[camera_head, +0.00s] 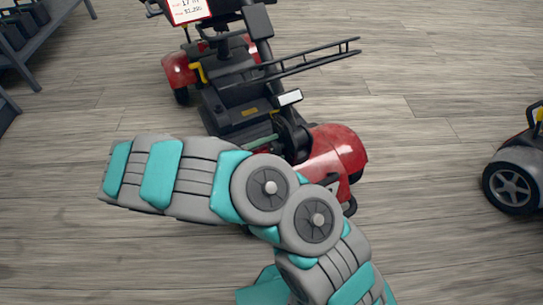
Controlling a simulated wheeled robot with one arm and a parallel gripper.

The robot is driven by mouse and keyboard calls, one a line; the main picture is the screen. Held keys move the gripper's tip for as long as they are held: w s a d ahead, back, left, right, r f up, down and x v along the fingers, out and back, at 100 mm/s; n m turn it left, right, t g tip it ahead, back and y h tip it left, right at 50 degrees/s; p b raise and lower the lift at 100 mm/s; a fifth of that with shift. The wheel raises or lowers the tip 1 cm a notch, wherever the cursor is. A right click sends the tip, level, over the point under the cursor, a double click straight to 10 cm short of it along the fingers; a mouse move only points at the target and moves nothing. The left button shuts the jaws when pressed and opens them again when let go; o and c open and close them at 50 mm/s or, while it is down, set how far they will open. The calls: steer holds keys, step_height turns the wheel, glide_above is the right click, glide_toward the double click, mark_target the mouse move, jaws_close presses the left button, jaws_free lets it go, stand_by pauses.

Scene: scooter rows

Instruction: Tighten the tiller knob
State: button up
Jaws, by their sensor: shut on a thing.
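A red and black mobility scooter (335,150) stands at the upper middle, partly covered by my arm. Its black deck (232,112) and the red cover at its near end show. Long dark bars (310,62) reach out to the right above it, and a small white panel (289,97) sits near its middle. I cannot make out the tiller knob. My grey and teal arm bends across the front of the scooter. My gripper cannot be made out, so its place relative to the knob is hidden.
Another scooter's grey wheel (509,187) shows at the right edge. A grey shelf rack (45,40) stands at the upper left. A red and white price sign (189,10) is at the top. Wood-look floor is open on the left and between the scooters.

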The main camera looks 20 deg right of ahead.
steer(key=m+b, duration=0.1)
steer(key=m, duration=0.1)
steer(key=m+b, duration=0.1)
steer(key=m, duration=0.1)
steer(key=shift+f+m+b, duration=0.2)
steer(key=shift+m+b, duration=0.1)
steer(key=shift+b, duration=0.05)
steer(key=m, duration=0.5)
steer(key=shift+f+m, duration=0.15)
steer(key=shift+m, duration=0.25)
steer(key=o, duration=1.4)
steer(key=shift+c, duration=0.2)
steer(key=shift+a, duration=0.1)
steer(key=v, duration=0.8)
steer(key=shift+p, duration=0.4)
